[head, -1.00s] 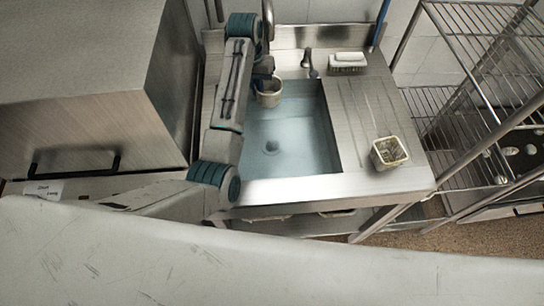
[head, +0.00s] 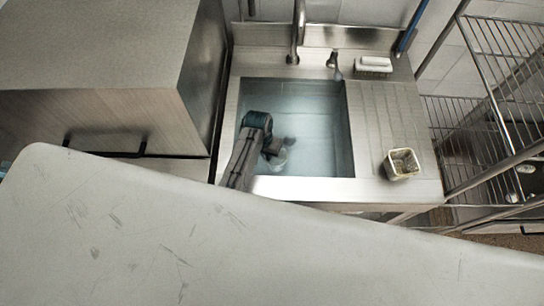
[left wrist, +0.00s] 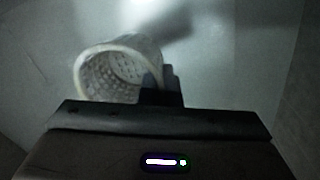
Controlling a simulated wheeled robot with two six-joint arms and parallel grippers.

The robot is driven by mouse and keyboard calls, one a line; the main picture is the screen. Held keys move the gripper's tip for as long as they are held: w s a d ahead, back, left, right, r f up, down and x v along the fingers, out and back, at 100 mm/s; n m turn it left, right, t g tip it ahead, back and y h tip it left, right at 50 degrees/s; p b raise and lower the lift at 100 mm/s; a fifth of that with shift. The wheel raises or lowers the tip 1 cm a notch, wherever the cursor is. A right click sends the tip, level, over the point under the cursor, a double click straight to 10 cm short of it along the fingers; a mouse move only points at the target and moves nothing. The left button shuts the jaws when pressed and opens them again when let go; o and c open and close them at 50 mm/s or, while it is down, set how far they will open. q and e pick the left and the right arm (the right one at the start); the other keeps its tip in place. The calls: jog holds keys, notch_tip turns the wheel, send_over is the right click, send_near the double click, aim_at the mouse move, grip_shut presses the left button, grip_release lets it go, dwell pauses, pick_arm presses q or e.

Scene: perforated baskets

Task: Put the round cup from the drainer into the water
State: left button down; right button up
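The round cup (head: 279,163) is a pale perforated basket. In the head view it shows dimly, blue-tinted, low in the water of the sink (head: 318,130), near the front left. In the left wrist view the cup (left wrist: 118,62) lies tilted, its open mouth and holed inner wall facing the camera. My left gripper (head: 270,148) reaches down into the sink. In the left wrist view its dark fingers (left wrist: 161,86) are close together on the right side of the cup's rim and appear to pinch its wall. My right gripper is in neither view.
A square perforated basket (head: 402,164) stands on the ribbed drainer (head: 384,120) right of the sink. A white brush (head: 374,64) lies at the back. A tap (head: 297,35) rises behind the sink. A wire rack (head: 500,110) stands to the right.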

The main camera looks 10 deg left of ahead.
pick_arm(q)
jog(key=shift+f, duration=2.75)
jog(key=c, duration=1.6)
grip_release()
jog(key=shift+f, duration=0.1)
jog(key=shift+c, duration=0.2)
notch_tip(320, 180, up, 12)
jog(key=a, duration=0.1)
jog(key=shift+a+b, duration=0.2)
jog(key=shift+b, duration=0.1)
